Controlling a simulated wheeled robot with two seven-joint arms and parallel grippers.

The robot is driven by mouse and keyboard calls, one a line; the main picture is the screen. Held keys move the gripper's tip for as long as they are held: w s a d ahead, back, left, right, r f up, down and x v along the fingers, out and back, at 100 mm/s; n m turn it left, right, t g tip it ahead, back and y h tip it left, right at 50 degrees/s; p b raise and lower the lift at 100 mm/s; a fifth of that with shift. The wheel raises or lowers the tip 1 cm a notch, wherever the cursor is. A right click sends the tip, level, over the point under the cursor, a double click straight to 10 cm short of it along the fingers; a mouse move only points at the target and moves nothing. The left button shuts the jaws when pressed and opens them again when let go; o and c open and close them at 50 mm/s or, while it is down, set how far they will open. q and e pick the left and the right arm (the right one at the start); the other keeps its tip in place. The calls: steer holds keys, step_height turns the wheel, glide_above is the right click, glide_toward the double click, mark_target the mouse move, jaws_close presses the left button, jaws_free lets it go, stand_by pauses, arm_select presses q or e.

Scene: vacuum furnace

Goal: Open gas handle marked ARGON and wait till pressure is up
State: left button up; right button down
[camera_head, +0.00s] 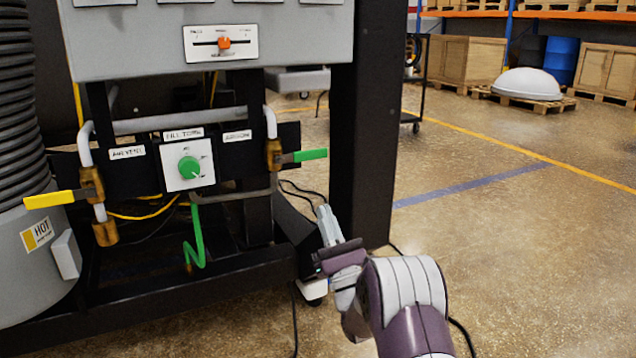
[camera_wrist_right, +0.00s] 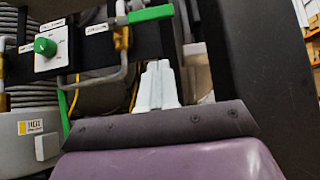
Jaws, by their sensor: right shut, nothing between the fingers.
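The green gas handle (camera_head: 309,155) sticks out to the right, level, from a brass valve on the right pipe. A white label above left of it reads like ARGON (camera_head: 237,136). The handle also shows in the right wrist view (camera_wrist_right: 150,14), at the top. My right gripper (camera_head: 325,212) is below and slightly right of the handle, apart from it. Its fingers (camera_wrist_right: 160,68) are shut with nothing between them, pointing up toward the valve panel. My left gripper is not in view. No pressure gauge reading can be made out.
A green knob (camera_head: 189,167) sits on a white plate between the valves. A yellow handle (camera_head: 50,199) is at the left, by a grey vessel marked HOT (camera_head: 38,234). A black post (camera_head: 364,130) stands right of the handle. The floor at right is open.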

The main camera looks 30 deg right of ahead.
mark_target(302, 156)
steer(key=w+r+b, duration=0.3)
steer(key=r, duration=0.4)
steer(key=shift+w+r+b, duration=0.35)
steer(key=shift+w+b, duration=0.05)
